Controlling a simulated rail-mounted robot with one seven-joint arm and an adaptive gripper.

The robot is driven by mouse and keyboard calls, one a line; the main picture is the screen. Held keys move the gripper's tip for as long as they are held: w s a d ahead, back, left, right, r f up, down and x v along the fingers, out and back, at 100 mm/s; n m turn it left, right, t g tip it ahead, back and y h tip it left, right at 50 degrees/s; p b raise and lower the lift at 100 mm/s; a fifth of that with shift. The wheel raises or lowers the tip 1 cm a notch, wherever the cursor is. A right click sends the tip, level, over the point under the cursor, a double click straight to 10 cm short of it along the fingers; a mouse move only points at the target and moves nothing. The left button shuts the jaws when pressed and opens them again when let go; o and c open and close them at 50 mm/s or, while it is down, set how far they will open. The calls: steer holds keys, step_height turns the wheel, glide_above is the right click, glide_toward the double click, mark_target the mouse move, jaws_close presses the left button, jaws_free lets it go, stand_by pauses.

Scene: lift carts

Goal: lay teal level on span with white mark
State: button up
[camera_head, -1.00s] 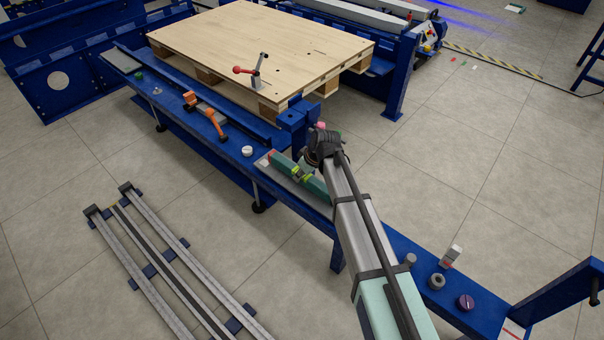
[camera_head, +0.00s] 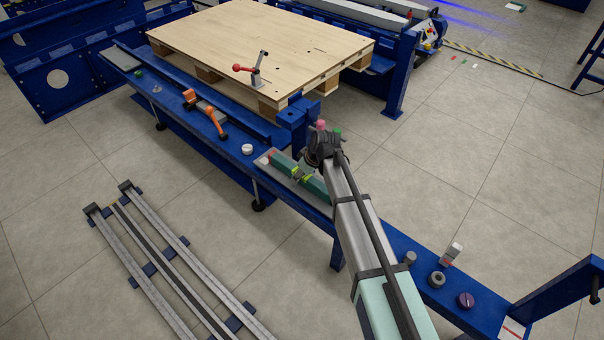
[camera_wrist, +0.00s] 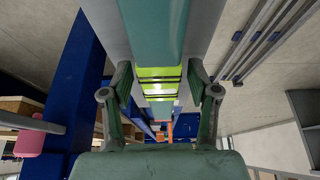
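The teal level (camera_head: 316,185) has a lime-green middle section and lies along a grey plate (camera_head: 262,163) on the blue bench. A small white patch shows at this plate's left end. My gripper (camera_head: 303,174) is low over the level's middle, partly hidden by my wrist. In the wrist view, my gripper (camera_wrist: 160,72) has its fingers on both sides of the lime section of the teal level (camera_wrist: 158,30), with a visible gap on each side. Another white mark with red (camera_head: 512,329) is on the blue frame at lower right. I cannot tell which span is meant.
A wooden pallet (camera_head: 260,45) with a red-handled clamp (camera_head: 256,71) stands behind the bench. An orange-handled tool (camera_head: 215,118), a white knob (camera_head: 247,149) and a purple knob (camera_head: 465,300) are on the bench. Metal rails (camera_head: 170,270) lie on the open floor at left.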

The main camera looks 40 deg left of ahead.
steer(key=v, duration=1.2)
stand_by(0.4)
